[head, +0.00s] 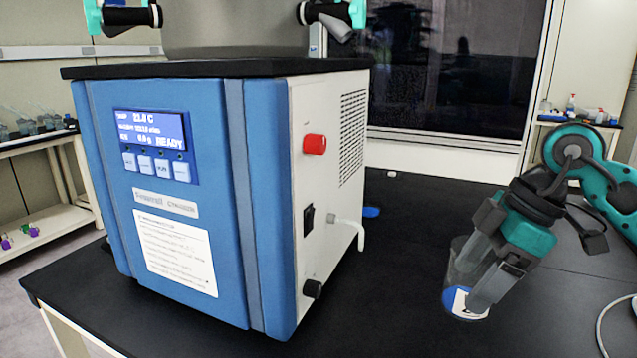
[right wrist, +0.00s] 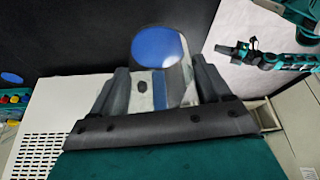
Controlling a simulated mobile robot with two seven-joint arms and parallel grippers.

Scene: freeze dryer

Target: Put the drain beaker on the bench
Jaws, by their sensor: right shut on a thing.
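The drain beaker (head: 455,270) is a clear cup with a blue-and-white patch near its bottom. My right gripper (head: 482,288) is shut on it, with a finger along its near side, over the bench (head: 410,250) to the right of the freeze dryer. The beaker is slightly tilted. I cannot tell whether its bottom touches the black bench top. In the right wrist view the beaker (right wrist: 158,75) sits between the two fingers, with a blue oval at its far end.
The blue freeze dryer (head: 265,200) stands on the bench at left, with a red knob (head: 315,144) and a white drain tube (head: 350,226) on its side. A blue piece (head: 371,211) lies behind the tube. A pale cable (head: 602,325) lies at right. Bench between dryer and beaker is clear.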

